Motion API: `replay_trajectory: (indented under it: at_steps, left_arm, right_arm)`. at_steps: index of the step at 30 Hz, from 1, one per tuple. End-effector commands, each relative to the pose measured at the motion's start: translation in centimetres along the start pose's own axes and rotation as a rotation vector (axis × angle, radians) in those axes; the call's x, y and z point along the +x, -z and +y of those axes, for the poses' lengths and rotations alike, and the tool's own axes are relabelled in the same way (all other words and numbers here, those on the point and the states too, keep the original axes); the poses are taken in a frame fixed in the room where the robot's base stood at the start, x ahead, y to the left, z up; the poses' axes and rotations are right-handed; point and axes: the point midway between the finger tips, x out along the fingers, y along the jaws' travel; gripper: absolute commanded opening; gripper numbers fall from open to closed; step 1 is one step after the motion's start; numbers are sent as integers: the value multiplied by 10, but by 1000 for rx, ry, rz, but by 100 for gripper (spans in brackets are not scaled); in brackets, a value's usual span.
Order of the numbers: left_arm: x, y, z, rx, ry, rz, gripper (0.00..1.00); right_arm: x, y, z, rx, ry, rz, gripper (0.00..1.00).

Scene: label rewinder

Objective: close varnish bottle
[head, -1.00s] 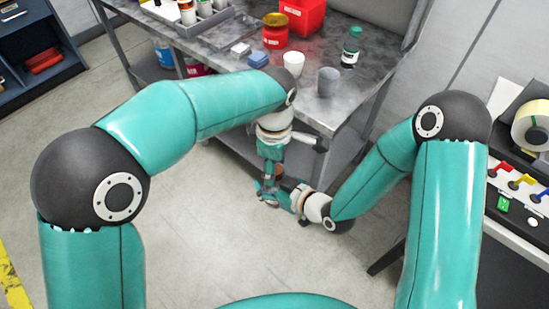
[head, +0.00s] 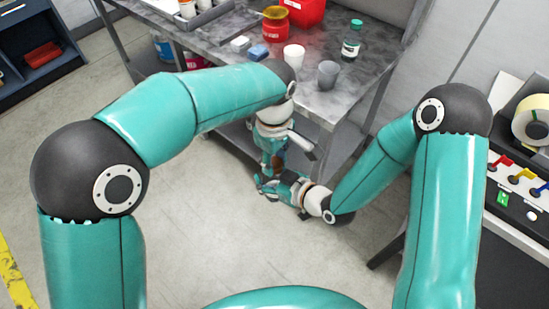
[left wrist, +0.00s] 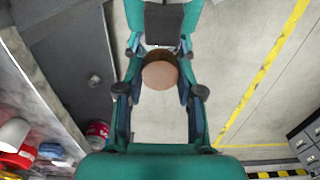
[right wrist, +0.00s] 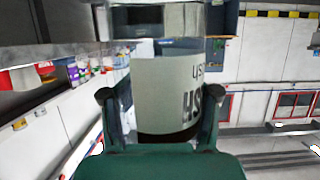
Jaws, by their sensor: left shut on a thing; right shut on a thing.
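My left gripper (head: 270,165) points down below the table's front edge. In the left wrist view it is shut on a round copper-brown cap (left wrist: 160,75). My right gripper (head: 268,186) reaches in from the right, close below the left one. In the right wrist view it is shut on the varnish bottle (right wrist: 178,95), which has a white label with dark lettering and a dark band at its base. The bottle's upper end is partly covered by the left gripper. I cannot tell whether the cap is seated on the bottle.
The grey metal table (head: 385,45) stands behind the grippers. On it are a white cup (head: 293,57), a grey cup (head: 327,74), a teal-capped bottle (head: 351,42) and a red jar (head: 275,28). A control panel (head: 520,195) stands at the right. The floor below is clear.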

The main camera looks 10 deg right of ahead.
Motion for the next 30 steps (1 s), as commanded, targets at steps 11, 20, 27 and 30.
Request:
replay_trajectory:
  at_steps: [11, 20, 27, 30]
  left_arm:
    - [0, 1, 0, 466, -4, 0, 0]
    - [0, 1, 1, 467, -4, 0, 45]
    - [0, 1, 0, 466, -3, -1, 62]
    - [0, 0, 0, 465, -3, -1, 62]
  right_arm:
    - [0, 0, -1, -2, 3, 0, 0]
    - [0, 0, -1, -2, 3, 0, 0]
    - [0, 0, -1, -1, 2, 0, 0]
    - [0, 0, 0, -1, 1, 0, 0]
